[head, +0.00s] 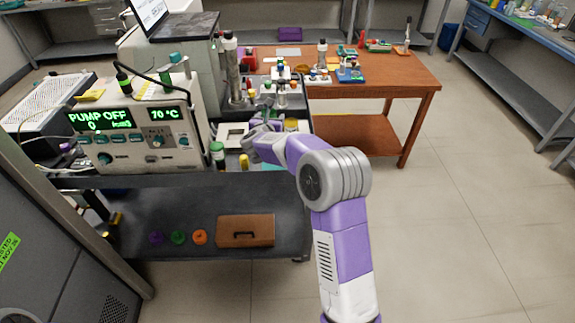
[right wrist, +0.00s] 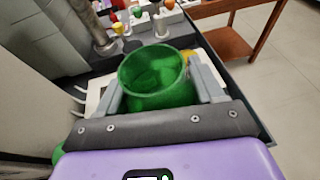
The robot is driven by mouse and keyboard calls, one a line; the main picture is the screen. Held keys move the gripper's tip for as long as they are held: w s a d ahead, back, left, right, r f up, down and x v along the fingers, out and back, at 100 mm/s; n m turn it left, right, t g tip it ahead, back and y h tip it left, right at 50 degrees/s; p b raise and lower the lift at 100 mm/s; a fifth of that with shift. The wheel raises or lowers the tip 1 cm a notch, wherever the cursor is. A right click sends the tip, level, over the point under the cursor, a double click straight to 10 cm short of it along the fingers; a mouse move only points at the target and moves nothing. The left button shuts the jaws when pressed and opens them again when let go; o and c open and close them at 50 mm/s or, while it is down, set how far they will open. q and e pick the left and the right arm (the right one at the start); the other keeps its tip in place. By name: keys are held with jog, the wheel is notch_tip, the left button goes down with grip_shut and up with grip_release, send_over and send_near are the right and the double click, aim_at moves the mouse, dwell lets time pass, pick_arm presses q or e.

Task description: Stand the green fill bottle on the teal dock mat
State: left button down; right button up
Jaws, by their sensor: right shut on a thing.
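The green fill bottle (right wrist: 155,82) fills the middle of the right wrist view, its open round mouth towards the camera. My right gripper (right wrist: 160,90) is shut on it, with one grey finger on each side. In the head view my right gripper (head: 259,133) is over the dark cart beside the instrument; the bottle is hard to make out there. My left gripper is not in view.
A pump instrument (head: 140,125) stands left of my right gripper. A green-capped bottle (head: 217,154) and a small yellow-topped vial (head: 244,162) stand near the cart's front. Metal cylinders (head: 231,75) stand behind. A wooden table (head: 400,82) is at the back right.

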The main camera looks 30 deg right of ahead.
jog(key=f, duration=0.1)
jog(key=d+f+b, duration=0.1)
jog(key=f, duration=0.2)
jog(key=shift+w+d+f+b, duration=0.1)
jog(key=shift+w+d+b, duration=0.15)
jog(key=shift+b, duration=0.1)
jog(key=shift+f+b, duration=0.7)
jog(key=shift+f, duration=1.85)
jog(key=shift+f+b, duration=0.2)
jog(key=shift+b, duration=0.1)
jog(key=o, duration=1.2)
jog(key=shift+a, duration=0.1)
jog(key=shift+o, duration=0.2)
jog(key=shift+r, duration=0.1)
